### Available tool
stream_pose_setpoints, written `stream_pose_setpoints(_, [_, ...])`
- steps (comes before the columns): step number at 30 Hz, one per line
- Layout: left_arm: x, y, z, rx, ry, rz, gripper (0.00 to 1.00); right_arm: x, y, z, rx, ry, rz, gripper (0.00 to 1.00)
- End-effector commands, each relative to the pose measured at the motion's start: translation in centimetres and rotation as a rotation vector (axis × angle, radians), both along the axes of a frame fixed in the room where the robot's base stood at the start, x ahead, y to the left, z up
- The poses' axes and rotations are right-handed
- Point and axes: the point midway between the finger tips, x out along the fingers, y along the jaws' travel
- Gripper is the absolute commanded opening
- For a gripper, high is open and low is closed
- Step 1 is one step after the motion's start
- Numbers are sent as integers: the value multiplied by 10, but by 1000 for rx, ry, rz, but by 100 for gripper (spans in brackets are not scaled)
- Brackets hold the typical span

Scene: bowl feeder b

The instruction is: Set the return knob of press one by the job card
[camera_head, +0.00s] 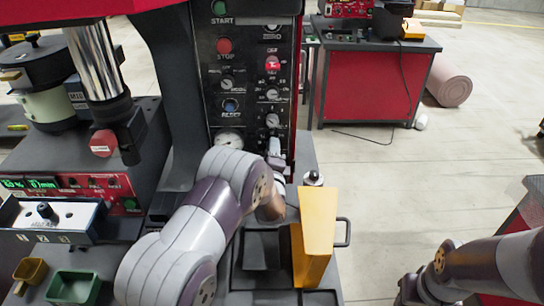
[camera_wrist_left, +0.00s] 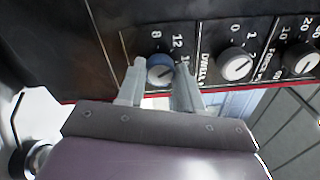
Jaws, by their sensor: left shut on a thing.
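The control panel of the press (camera_head: 245,60) stands upright in the middle of the head view. My left gripper (camera_head: 275,152) is at the lower right of this panel. In the left wrist view its two fingers (camera_wrist_left: 160,82) stand on either side of a blue-ringed knob (camera_wrist_left: 161,66) with a white pointer line, and are shut on it. The numbers 8 and 12 show above this knob; a finger partly covers its label. In the head view my gripper and wrist hide this knob. I cannot make out a job card.
A dwell knob (camera_wrist_left: 236,64) and another knob (camera_wrist_left: 299,60) sit to the right in the wrist view. A green tray (camera_head: 73,287) is at lower left.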

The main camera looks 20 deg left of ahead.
Motion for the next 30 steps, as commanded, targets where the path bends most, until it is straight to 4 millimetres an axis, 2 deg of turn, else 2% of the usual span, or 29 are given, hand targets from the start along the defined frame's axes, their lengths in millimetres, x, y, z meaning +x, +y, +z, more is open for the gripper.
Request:
stream_pose_setpoints(3, [0, 0, -4, -104, -31, 0, 5, 0, 0, -13, 0, 0, 0, 43])
stream_pose_setpoints(30, [0, -1, -5, -870, -249, 1, 5, 0, 0, -74, 0, 0, 0, 43])
